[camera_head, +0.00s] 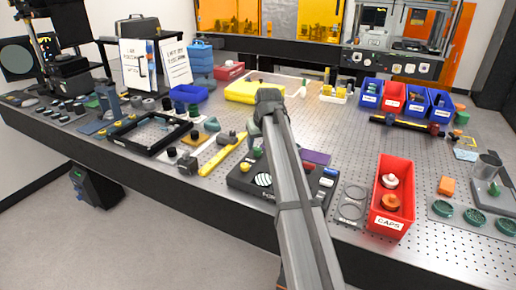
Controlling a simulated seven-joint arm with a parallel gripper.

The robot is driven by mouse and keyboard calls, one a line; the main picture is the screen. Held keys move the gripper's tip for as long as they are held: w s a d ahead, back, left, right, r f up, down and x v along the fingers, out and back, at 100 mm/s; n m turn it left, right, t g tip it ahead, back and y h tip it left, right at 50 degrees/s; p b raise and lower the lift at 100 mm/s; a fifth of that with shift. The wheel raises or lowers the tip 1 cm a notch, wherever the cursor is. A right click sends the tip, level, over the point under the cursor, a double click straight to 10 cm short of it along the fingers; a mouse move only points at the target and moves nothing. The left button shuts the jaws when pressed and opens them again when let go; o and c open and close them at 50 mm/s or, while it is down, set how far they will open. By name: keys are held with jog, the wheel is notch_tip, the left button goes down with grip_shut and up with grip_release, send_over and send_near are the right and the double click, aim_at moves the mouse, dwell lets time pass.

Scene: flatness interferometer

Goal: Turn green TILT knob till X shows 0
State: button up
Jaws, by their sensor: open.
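The dark interferometer unit (238,181) sits near the front edge of the perforated table, partly hidden behind my arm. A round black-and-white striped fringe display (263,180) shows on its top. A small green knob (257,152) shows at its back, left of my arm; I take it to be the TILT knob, but its label is unreadable. No X value can be read. My gripper (254,134) points down just above the green knob, small and partly hidden by my arm. It is open, and I cannot tell whether it touches the knob.
A yellow bar (222,155) lies left of the unit. A red CAPS bin (390,222) stands to the right, beside a plate with two rings (352,203). A purple pad (316,157) lies behind the unit. The perforated table (335,125) is mostly clear behind it.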

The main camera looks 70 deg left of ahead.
aim_at(257, 149)
jog(key=shift+x, duration=1.9)
jog(key=shift+c, duration=0.4)
jog(key=c, duration=1)
jog(key=shift+o, duration=0.2)
jog(key=shift+m, duration=0.4)
jog(key=m+t, duration=0.1)
jog(key=m, duration=0.2)
jog(key=shift+s+a+m+t, duration=0.1)
jog(key=shift+s+m+t, duration=0.05)
jog(key=shift+m+t, duration=0.25)
jog(key=m, duration=0.2)
jog(key=m+t+h, duration=0.1)
jog(key=m, duration=0.2)
jog(key=shift+s+a+t, duration=0.1)
jog(key=shift+t, duration=0.2)
jog(key=shift+h, duration=0.3)
